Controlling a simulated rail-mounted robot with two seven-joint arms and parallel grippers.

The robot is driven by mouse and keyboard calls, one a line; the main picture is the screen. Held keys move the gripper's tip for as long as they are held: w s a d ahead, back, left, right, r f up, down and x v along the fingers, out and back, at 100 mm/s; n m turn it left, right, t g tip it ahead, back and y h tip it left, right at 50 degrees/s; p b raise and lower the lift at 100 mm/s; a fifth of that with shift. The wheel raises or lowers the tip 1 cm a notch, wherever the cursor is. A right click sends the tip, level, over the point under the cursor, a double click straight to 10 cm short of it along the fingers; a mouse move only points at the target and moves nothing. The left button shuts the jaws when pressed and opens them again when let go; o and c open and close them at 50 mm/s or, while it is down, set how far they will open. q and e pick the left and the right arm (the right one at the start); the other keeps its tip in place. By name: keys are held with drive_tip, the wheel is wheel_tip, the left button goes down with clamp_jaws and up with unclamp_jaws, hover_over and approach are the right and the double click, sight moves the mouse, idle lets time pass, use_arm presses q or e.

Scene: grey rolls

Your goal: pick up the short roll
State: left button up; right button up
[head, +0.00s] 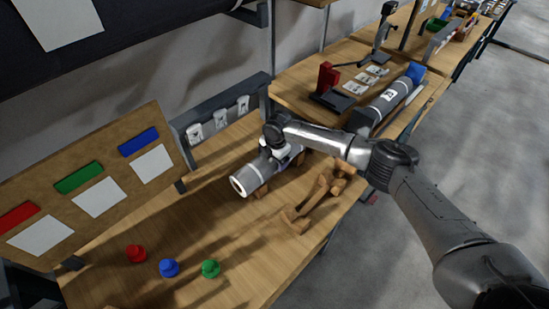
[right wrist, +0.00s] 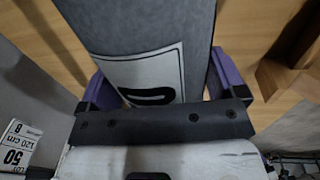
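A grey roll (head: 241,184) with a white band at its near end lies on small wooden supports on the front table. My right gripper (head: 274,145) is over its far part and hides some of it. In the right wrist view the grey roll (right wrist: 150,35), with a white label and black mark, runs between the purple fingers of my right gripper (right wrist: 163,88). One finger is on each side, close against it; whether they press on it I cannot tell. Another, longer-looking grey roll (head: 376,110) with a label and a blue end lies on the back table. My left gripper is not in view.
An empty wooden cradle (head: 314,203) stands right of the roll. Red (head: 136,253), blue (head: 169,268) and green (head: 210,268) knobs stand at the front. A board (head: 93,184) with coloured strips stands at the left. A red-and-black tool (head: 329,85) stands on the back table.

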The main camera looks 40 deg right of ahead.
drive_tip(key=c, duration=0.6)
drive_tip(key=shift+r, duration=0.1)
